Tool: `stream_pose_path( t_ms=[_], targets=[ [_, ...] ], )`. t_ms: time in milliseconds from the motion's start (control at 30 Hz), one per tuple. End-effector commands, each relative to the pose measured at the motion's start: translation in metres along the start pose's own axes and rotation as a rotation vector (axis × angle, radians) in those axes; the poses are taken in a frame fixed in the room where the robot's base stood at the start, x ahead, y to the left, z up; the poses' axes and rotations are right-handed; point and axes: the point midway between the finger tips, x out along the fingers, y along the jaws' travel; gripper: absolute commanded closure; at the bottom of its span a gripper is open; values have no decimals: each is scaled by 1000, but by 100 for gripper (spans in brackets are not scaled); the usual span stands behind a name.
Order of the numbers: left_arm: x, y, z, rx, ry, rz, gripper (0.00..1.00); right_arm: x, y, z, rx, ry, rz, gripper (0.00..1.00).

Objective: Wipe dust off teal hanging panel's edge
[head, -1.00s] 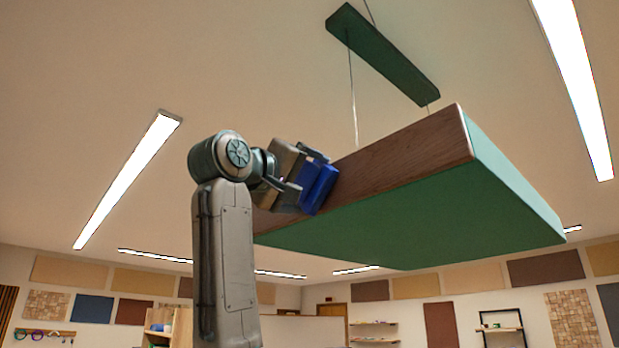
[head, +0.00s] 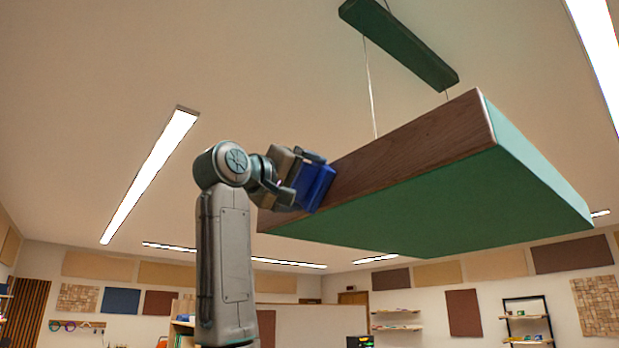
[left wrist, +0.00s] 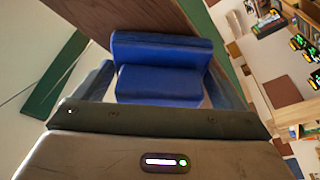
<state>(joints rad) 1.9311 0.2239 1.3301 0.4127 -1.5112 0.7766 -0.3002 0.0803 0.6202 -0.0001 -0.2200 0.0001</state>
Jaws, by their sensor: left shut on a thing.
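The teal hanging panel (head: 450,205) hangs from the ceiling by thin wires, with a brown wooden edge (head: 410,150) facing me. My left gripper (head: 300,180) is raised at the left part of that edge. It is shut on a blue block-like wiper (head: 316,186), which also shows between the fingers in the left wrist view (left wrist: 160,85). The wiper's far face is against or very close to the wooden edge (left wrist: 150,18); exact contact is hidden. I cannot make out dust on the edge. My right gripper is not in view.
A dark green bar (head: 400,45) hangs above the panel. Long ceiling lights (head: 150,175) are overhead. Wall shelves (head: 397,320) and acoustic panels (head: 572,254) are far behind. Open air lies around the raised arm.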

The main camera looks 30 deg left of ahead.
Motion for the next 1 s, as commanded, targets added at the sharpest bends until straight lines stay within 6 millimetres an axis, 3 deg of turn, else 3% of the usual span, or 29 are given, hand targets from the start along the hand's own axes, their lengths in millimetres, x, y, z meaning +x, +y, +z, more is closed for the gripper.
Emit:
stream_pose_path(
  t_ms=[600, 1000],
  targets=[
    [8, -27, -26, -1, 0, -1, 28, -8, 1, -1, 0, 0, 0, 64],
    [6, -29, -27, -1, 0, 1, 28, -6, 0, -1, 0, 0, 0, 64]
  ],
)
